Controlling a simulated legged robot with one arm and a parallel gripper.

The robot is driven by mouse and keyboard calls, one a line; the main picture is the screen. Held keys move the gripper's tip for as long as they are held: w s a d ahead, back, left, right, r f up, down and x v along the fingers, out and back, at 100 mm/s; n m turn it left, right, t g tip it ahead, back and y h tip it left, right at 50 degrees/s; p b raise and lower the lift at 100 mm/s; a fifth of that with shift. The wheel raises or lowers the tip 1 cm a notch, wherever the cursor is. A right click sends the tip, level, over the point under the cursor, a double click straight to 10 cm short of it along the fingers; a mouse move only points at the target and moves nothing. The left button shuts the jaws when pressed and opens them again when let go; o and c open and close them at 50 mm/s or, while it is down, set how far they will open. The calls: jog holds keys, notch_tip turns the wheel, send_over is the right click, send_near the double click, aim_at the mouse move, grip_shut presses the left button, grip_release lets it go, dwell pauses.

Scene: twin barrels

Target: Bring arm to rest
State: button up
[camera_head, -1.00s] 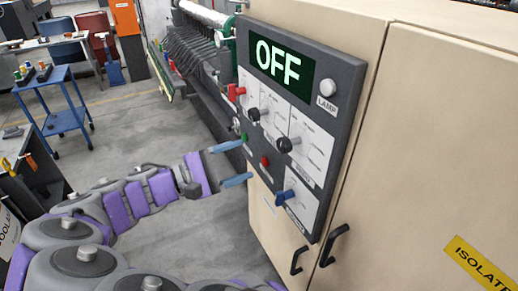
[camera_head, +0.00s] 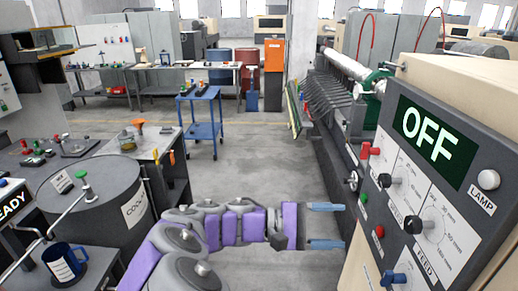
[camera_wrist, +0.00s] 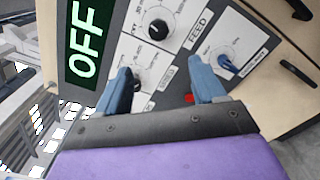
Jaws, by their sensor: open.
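My gripper (camera_head: 326,225) is open and empty at the lower middle of the head view, with its two blue fingers pointing right. My purple and grey arm stretches out behind it from the lower left. The control panel (camera_head: 408,198) stands just right of the fingertips, with an "OFF" display, a lamp, black knobs, a red switch and a blue knob. In the wrist view, both fingers (camera_wrist: 166,85) are spread in front of the panel (camera_wrist: 262,68). A red button (camera_wrist: 189,98) shows between them. I cannot tell whether the fingers touch the panel.
A grey barrel (camera_head: 103,204) and a blue mug (camera_head: 64,262) are at the left. A blue cart (camera_head: 204,131) stands farther back. A long machine (camera_head: 335,110) runs behind the panel. Open floor (camera_head: 262,150) lies in the middle.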

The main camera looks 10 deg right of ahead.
jog(key=s+d+f+m+y, duration=0.2)
jog(key=s+f+y, duration=0.15)
jog(key=s, duration=0.35)
jog(key=s+d+f+m+y, duration=0.2)
jog(key=s+y, duration=0.3)
jog(key=s, duration=0.1)
jog(key=s+a+f+t+y, duration=0.1)
jog(key=s+a+f+y, duration=0.2)
jog(key=a, duration=0.4)
jog(key=s+a+f+t+y, duration=0.1)
jog(key=s+a+f+y, duration=0.2)
jog(key=s+a+y, duration=0.3)
jog(key=shift+s+a+f+m+t, duration=0.15)
jog(key=shift+a+f+m+t, duration=0.15)
jog(key=shift+a, duration=0.05)
jog(key=shift+d, duration=0.1)
jog(key=shift+c, duration=0.3)
